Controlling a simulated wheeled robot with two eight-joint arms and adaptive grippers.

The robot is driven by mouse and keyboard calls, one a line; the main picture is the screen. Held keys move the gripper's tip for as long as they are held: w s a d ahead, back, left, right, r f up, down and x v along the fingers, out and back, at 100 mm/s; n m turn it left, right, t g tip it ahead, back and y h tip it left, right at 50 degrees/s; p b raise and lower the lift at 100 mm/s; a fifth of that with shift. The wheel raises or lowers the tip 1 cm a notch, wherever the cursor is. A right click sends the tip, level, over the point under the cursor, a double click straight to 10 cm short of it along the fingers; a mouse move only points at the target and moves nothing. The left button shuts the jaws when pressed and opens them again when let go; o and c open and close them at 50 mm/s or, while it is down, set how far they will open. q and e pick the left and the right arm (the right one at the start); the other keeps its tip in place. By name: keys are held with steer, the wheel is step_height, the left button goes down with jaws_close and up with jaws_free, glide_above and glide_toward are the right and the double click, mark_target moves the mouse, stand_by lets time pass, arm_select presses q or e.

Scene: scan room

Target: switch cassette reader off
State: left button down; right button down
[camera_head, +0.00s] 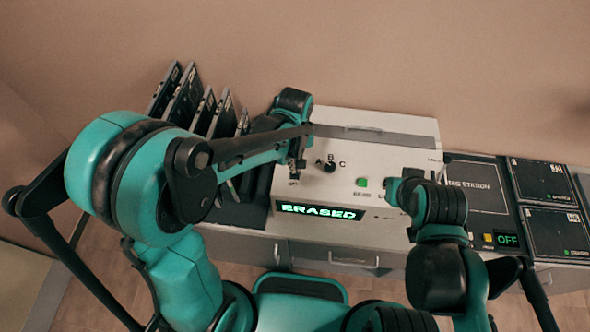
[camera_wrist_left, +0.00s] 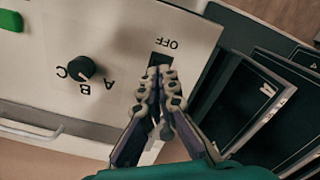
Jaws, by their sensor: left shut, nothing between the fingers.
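The cassette reader (camera_head: 340,190) is a cream box with a lit display (camera_head: 320,211) that reads ERASED, a black A/B/C knob (camera_head: 330,167) and a green button (camera_head: 362,182). A small dark switch (camera_wrist_left: 160,62) labelled OFF sits near its edge in the left wrist view. My left gripper (camera_head: 296,168) is over the reader's left side. In the wrist view its closed fingertips (camera_wrist_left: 160,72) are at the switch, partly covering it; I cannot tell whether they touch. The knob also shows in the wrist view (camera_wrist_left: 81,68).
Several dark cassettes (camera_head: 185,95) stand in a rack left of the reader. A dark station panel (camera_head: 478,187) with a yellow button (camera_head: 487,238) and a green OFF display (camera_head: 507,240) lies to the right. A grey counter with drawers is below.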

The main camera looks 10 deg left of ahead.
arm_select(q)
steer(key=shift+f+b, duration=0.95)
steer(key=shift+f, duration=0.15)
stand_by(0.6)
steer(key=shift+r, duration=0.1)
steer(key=shift+r+p, duration=2.65)
steer(key=shift+r, duration=0.85)
steer(key=shift+a+b, duration=0.2)
steer(key=shift+b, duration=0.1)
steer(key=s+a+f+m+t+b, duration=0.1)
steer(key=s+a+m+t+b, duration=0.5)
steer(key=s+a+b, duration=0.3)
steer(key=a+t+b, duration=0.1)
steer(key=a+b, duration=0.1)
steer(key=shift+s+a+f+b, duration=0.15)
steer(key=shift+a+f+b, duration=0.05)
steer(key=shift+f+b, duration=0.2)
